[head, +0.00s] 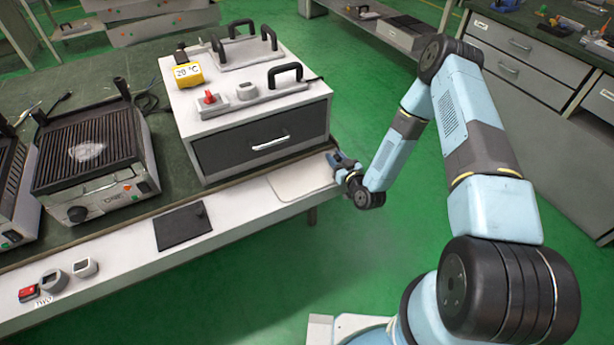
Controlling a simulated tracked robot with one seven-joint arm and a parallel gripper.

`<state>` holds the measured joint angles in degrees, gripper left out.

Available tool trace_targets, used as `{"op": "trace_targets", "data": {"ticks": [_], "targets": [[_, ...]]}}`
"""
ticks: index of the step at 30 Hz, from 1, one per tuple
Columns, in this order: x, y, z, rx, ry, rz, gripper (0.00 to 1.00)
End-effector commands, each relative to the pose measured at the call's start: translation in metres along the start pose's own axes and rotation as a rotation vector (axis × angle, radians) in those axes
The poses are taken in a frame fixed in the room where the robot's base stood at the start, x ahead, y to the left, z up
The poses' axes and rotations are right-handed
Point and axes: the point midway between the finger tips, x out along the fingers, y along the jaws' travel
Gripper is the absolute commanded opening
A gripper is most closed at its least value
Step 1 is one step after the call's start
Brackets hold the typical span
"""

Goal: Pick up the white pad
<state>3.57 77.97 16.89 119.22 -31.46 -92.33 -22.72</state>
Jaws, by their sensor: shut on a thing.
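The white pad (298,181) is a thin, pale, flat sheet at the right front corner of the bench, just in front of the grey drawer unit. My gripper (338,163) is at the pad's right edge, reaching in from the right. It is shut on the pad's edge. The fingertips are small in the picture and partly hidden by my wrist. The pad looks flat and level; whether it is clear of the bench top cannot be told.
A grill (88,160) stands farther left. Green floor (370,235) is open to the right.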

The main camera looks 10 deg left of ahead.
Motion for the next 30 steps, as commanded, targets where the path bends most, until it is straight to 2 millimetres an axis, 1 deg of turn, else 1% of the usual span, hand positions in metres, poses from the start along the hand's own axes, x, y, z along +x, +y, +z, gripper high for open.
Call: {"op": "trace_targets", "data": {"ticks": [8,11,15,16,24,30], "targets": [[0.000,0.000,-0.003,0.000,0.001,0.000,0.00],[0.000,0.000,-0.011,0.000,0.001,0.000,0.00],[-0.001,0.000,-0.031,0.000,0.002,-0.001,0.00],[-0.004,-0.001,-0.036,0.000,0.001,-0.001,0.00],[-0.053,-0.013,-0.089,0.001,-0.001,0.000,0.00],[-0.097,-0.025,-0.105,0.002,-0.003,0.000,0.00]]}}
